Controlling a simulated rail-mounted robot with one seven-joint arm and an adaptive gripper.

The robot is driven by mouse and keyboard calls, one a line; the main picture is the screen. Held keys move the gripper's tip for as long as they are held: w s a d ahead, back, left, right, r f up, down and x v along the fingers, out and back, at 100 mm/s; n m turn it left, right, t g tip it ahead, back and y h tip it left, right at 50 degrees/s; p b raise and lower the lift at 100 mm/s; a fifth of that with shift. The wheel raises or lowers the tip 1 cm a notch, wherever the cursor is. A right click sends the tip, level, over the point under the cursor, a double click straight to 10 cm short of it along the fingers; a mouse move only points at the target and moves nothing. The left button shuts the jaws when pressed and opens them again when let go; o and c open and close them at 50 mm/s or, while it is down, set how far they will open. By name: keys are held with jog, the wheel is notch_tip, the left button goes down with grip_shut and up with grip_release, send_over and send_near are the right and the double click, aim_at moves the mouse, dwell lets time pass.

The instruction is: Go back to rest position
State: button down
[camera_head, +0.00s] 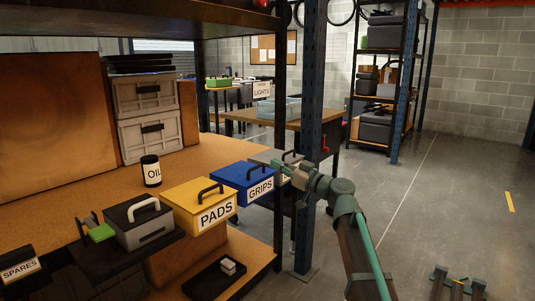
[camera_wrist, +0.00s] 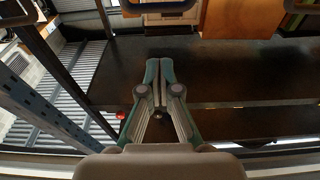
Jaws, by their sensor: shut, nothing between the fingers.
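My gripper (camera_head: 284,170) is at the end of my arm, right of centre in the head view, in front of a grey box (camera_head: 268,157) at the right end of the shelf's row of boxes. The wrist view shows its two fingers (camera_wrist: 159,68) closed together at the tips with nothing between them. In the head view I cannot tell whether it touches the grey box. The blue GRIPS box (camera_head: 243,176) and the yellow PADS box (camera_head: 199,203) stand to its left.
A dark blue rack post (camera_head: 309,130) stands right behind my gripper. A grey toolbox (camera_head: 141,222), an OIL can (camera_head: 151,171) and a SPARES box (camera_head: 20,268) are on the left. A workbench (camera_head: 275,118) stands behind. The floor (camera_head: 430,205) to the right is mostly clear.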

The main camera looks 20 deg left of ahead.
jog(key=s+d+f+m+g+h, duration=0.25)
jog(key=s+d+f, duration=0.2)
jog(key=f, duration=0.65)
jog(key=s+d+f+m+g+h, duration=0.1)
jog(key=s+d+f+g+h, duration=0.25)
jog(key=f, duration=0.65)
jog(key=s+d+f+m+g+h, duration=0.1)
jog(key=s+d+f+m+h, duration=0.15)
jog(key=s+f, duration=0.6)
jog(key=s+d+f+m+g+h, duration=0.35)
jog(key=s+d+f, duration=0.45)
jog(key=d+f, duration=0.3)
jog(key=s+d+f+m+g+h, duration=0.2)
jog(key=s+d+f+h, duration=0.4)
jog(key=d+f, duration=0.55)
jog(key=s+d+f+m+g+h, duration=0.1)
jog(key=s+d+f+m+g, duration=0.15)
jog(key=s+d, duration=0.55)
jog(key=s+d+f+m+g+h, duration=0.15)
jog(key=s+d+f, duration=0.3)
jog(key=s, duration=0.65)
jog(key=s+r+t+p, duration=0.2)
jog(key=r+p, duration=0.6)
jog(key=p, duration=0.9)
jog(key=s+r+t+y+p, duration=0.1)
jog(key=s+r+p, duration=0.3)
jog(key=p, duration=1.4)
notch_tip(320, 180, up, 4)
jog(key=shift+f+n+t, duration=0.15)
jog(key=shift+n+t, duration=0.3)
